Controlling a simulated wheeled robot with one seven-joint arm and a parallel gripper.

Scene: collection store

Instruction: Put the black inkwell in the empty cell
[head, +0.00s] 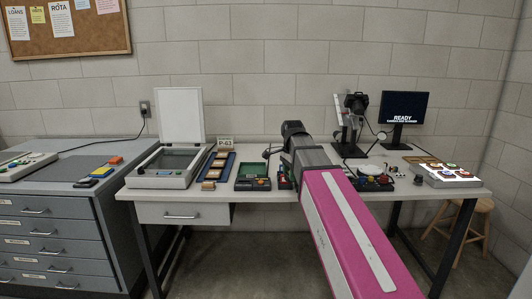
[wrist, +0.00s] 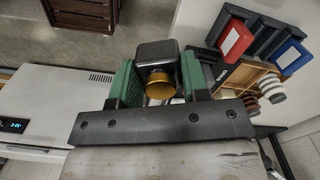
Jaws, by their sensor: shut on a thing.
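In the wrist view my gripper (wrist: 158,82) is shut on the black inkwell (wrist: 157,51), with a green finger on each side of it. The inkwell is a dark block with a round brass-coloured cap (wrist: 159,86) that faces the camera. In the head view my pink arm reaches over the middle of the table, and the inkwell cannot be made out. In the wrist view a dark tray with dividers (wrist: 263,27) lies to the right of the gripper, apart from it.
The tray holds a red block (wrist: 235,39) and a blue block (wrist: 291,57), with striped round pieces (wrist: 271,89) near them. In the head view, a scanner with raised lid (head: 182,115), a blue tray (head: 229,178), a camera stand (head: 348,148) and a monitor (head: 404,107) crowd the table (head: 140,194).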

